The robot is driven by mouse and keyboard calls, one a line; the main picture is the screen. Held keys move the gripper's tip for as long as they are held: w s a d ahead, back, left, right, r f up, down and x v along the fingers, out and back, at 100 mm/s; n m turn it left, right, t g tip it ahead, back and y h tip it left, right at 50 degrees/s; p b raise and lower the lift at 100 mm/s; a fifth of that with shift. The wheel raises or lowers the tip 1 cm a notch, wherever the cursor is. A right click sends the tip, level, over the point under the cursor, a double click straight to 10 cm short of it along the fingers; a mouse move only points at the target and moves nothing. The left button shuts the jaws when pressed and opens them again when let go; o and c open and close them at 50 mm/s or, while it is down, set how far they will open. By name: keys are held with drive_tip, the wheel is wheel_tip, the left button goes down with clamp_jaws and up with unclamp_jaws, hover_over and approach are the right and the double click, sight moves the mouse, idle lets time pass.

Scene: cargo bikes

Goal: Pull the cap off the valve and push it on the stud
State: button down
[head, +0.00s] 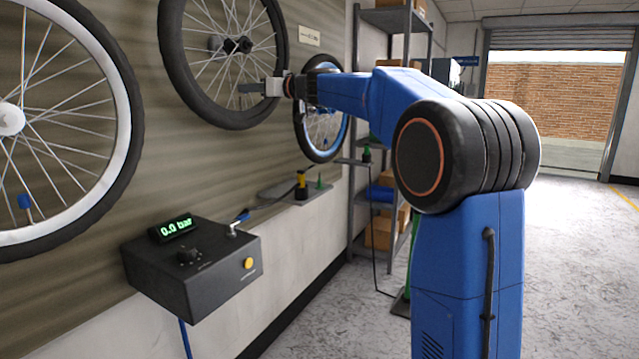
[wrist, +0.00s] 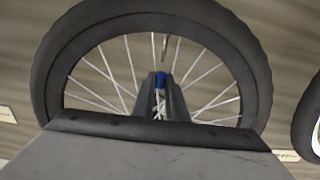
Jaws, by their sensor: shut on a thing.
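My gripper (head: 250,88) is in front of the right part of the middle black-tyred wheel (head: 174,62) in the head view. In the wrist view its two dark fingers (wrist: 160,86) are shut on a small blue cap (wrist: 160,79). The same wheel (wrist: 62,50) fills the background there. The fingers hide part of the cap and wheel centre, and I cannot tell whether the cap touches a valve. Another blue cap (head: 25,202) shows low on the white-rimmed left wheel (head: 125,135). I cannot pick out the stud with certainty.
A dark box (head: 205,290) with a 0.0 bar display is fixed to the wall below the wheels. A grey shelf rack (head: 357,190) stands behind; the floor at right is clear.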

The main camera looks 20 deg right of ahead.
drive_tip(key=v, duration=0.9)
drive_tip(key=shift+s+d, duration=0.15)
drive_tip(key=shift+s, duration=0.05)
idle(0.5)
drive_tip(key=x, duration=0.8)
drive_tip(key=shift+w+a, duration=0.25)
drive_tip(key=shift+w, duration=0.05)
